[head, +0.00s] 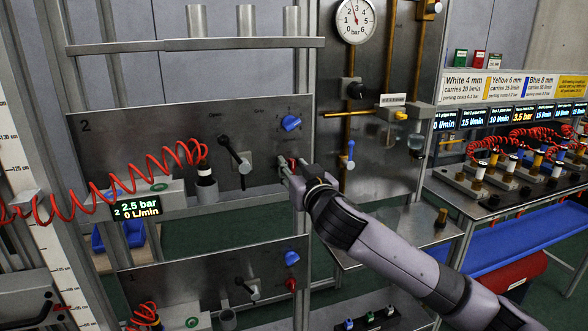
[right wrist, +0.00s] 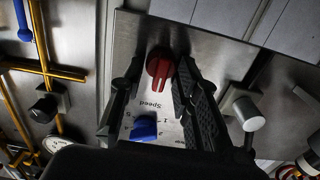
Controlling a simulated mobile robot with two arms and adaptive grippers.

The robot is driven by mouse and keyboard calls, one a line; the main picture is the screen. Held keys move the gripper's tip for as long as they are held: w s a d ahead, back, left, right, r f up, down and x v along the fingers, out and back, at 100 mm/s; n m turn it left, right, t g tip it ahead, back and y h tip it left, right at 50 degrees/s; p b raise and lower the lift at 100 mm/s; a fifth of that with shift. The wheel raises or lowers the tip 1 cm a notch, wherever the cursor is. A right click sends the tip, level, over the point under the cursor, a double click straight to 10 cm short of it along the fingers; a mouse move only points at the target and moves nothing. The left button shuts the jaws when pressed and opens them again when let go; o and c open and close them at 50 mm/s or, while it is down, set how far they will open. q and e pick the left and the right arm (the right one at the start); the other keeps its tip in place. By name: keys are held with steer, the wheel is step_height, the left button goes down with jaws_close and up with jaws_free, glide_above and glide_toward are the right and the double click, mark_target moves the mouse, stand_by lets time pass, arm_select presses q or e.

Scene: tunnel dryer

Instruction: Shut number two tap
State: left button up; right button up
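The panel marked 2 (head: 130,130) carries a blue knob (head: 290,122), a black lever tap (head: 240,160) and a red knob. The lever slants from upper left to lower right. My right gripper (head: 288,168) is at the panel's right edge, right of the lever, over the red knob and mostly hiding it. In the right wrist view the red knob (right wrist: 159,66) shows between the tips of my open fingers, with small gaps at its sides. The blue knob (right wrist: 144,129) and what looks like the lever (right wrist: 245,110) also show there. My left gripper is not in view.
A display (head: 137,207) by panel 2 reads 2.5 bar and 0 L/min. A coiled red hose (head: 120,185) hangs in front at left. The panel marked 1 (head: 205,280) sits below. A blue-handled valve (head: 350,155) and gauge (head: 355,18) stand to the right.

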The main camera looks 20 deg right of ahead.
steer(key=shift+c, duration=0.4)
jaws_close()
steer(key=n+p, duration=0.2)
steer(key=shift+a+n, duration=0.1)
steer(key=shift+n, duration=0.3)
steer(key=n+p, duration=0.3)
steer(key=n, duration=0.1)
steer(key=shift+a+n, duration=0.1)
steer(key=shift+n, duration=0.2)
steer(key=n+p, duration=0.5)
steer(key=n, duration=0.1)
steer(key=shift+a+f+n+p, duration=0.15)
steer(key=shift+n+p, duration=0.45)
steer(key=shift+n, duration=0.5)
steer(key=shift+d+f+n+p, duration=0.1)
steer(key=shift+n+p, duration=0.5)
steer(key=shift+n, duration=0.5)
steer(key=shift+f, duration=0.1)
